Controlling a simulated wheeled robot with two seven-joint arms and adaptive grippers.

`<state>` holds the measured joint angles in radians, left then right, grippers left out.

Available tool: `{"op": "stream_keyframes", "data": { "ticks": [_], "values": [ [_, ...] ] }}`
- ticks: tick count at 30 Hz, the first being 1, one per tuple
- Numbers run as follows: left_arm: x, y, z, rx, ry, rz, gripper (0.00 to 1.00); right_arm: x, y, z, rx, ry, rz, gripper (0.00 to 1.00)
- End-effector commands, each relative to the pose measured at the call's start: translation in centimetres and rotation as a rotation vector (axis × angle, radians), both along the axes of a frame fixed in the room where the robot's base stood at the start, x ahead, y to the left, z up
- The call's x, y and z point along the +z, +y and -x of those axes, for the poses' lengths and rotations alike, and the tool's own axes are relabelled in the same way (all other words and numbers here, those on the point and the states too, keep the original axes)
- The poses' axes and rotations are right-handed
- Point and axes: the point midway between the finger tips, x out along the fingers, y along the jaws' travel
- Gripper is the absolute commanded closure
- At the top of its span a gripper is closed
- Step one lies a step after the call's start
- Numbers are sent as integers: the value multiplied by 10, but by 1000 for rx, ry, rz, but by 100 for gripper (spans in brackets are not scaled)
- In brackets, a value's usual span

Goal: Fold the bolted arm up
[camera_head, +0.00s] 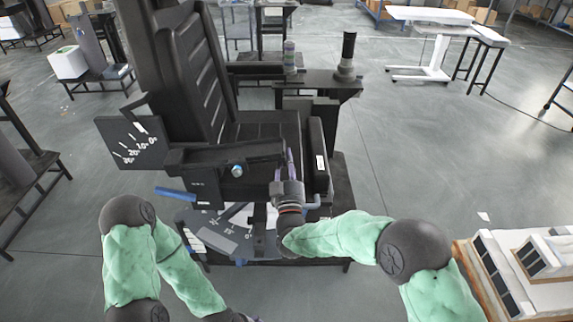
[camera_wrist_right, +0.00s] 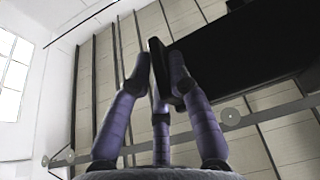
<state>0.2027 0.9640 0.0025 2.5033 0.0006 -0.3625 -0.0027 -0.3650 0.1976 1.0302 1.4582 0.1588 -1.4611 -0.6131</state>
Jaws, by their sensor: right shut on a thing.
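The bolted arm (camera_head: 205,158) is the dark near-side armrest of a black seat. It lies about level beside the seat, with a round blue-silver bolt (camera_head: 237,171) on its side. My right gripper (camera_head: 290,158) points up at the front end of this arm. In the right wrist view, the purple fingers (camera_wrist_right: 158,72) are shut on a narrow black piece (camera_wrist_right: 156,60), which appears to belong to the arm. A large dark block (camera_wrist_right: 235,48) extends to the right behind it.
The black seat (camera_head: 187,65) has a tilted backrest and an angle-scale plate (camera_head: 131,143). A blue lever (camera_head: 176,193) sticks out below the arm. A second scale plate (camera_head: 225,235) lies lower. A box-like white model (camera_head: 545,262) stands at right.

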Motion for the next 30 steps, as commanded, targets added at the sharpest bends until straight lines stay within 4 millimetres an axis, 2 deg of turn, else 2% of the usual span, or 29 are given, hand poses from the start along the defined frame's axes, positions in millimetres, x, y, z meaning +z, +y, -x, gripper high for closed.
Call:
{"op": "stream_keyframes", "data": {
  "ticks": [1, 7, 12, 21, 30],
  "values": [
    [15, 0, 0, 0, 0, 0, 21, 23, 0, 0, -1, -4, 36, 100],
    [50, 0, 0, 0, 0, 0, 21, 84, 11, 0, -1, -6, 217, 100],
    [78, 0, 0, 0, 0, 0, 21, 131, 29, 0, 1, -8, 371, 100],
    [123, 0, 0, 0, 0, 0, 21, 196, 72, 0, 3, -8, 613, 100],
    [169, 0, 0, 0, 0, 0, 21, 243, 119, 0, 2, -8, 819, 100]
  ]
}}
